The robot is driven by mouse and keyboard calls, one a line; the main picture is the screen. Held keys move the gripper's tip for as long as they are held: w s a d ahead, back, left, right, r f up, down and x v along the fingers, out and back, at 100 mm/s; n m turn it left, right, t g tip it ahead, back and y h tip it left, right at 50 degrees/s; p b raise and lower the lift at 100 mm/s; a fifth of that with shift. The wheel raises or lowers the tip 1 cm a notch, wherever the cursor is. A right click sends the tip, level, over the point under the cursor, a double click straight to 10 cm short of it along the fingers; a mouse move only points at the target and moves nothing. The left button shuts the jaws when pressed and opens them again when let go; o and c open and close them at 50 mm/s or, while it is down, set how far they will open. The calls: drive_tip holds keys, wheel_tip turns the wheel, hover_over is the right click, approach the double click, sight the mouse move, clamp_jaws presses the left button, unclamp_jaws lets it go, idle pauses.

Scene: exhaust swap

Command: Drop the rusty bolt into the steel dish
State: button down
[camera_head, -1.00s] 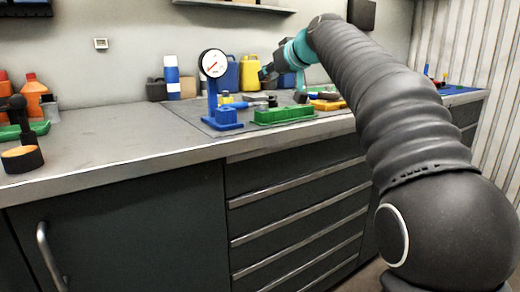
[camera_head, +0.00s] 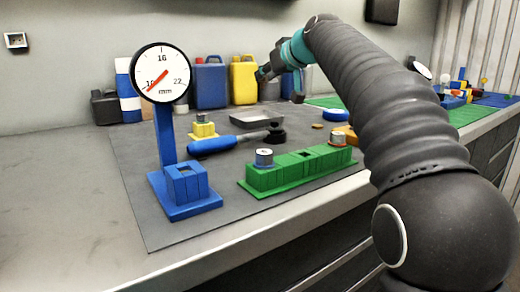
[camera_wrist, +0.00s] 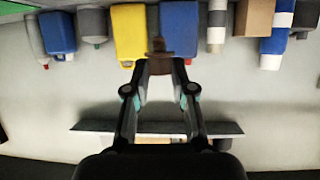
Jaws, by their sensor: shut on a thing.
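My gripper (camera_wrist: 160,68) is shut on a small brown, rusty-looking bolt (camera_wrist: 159,46), held between the fingertips in the wrist view. In the head view my gripper (camera_head: 264,73) hangs in the air above the back of the bench, in front of the yellow canister; the bolt is too small to make out there. A shallow grey dish (camera_head: 256,121), which looks like the steel dish, lies on the dark mat behind the blue-handled tool. My gripper is above the dish and apart from it. The dish is not visible in the wrist view.
A blue dial gauge stand (camera_head: 166,130) and a green block holder (camera_head: 300,168) stand near the front. A blue-handled tool (camera_head: 225,144) and a yellow block (camera_head: 203,131) lie between. Canisters (camera_head: 210,86) line the wall. The bench's left side is clear.

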drive_tip(key=f, duration=0.4)
drive_tip(key=shift+w+f+b, duration=0.2)
drive_tip(key=shift+f+b, duration=0.05)
drive_tip(key=shift+b, duration=0.05)
drive_tip(key=shift+f+b, duration=0.55)
drive_tip(key=shift+f, duration=0.15)
drive_tip(key=c, duration=0.9)
unclamp_jaws()
drive_tip(key=v, duration=1.2)
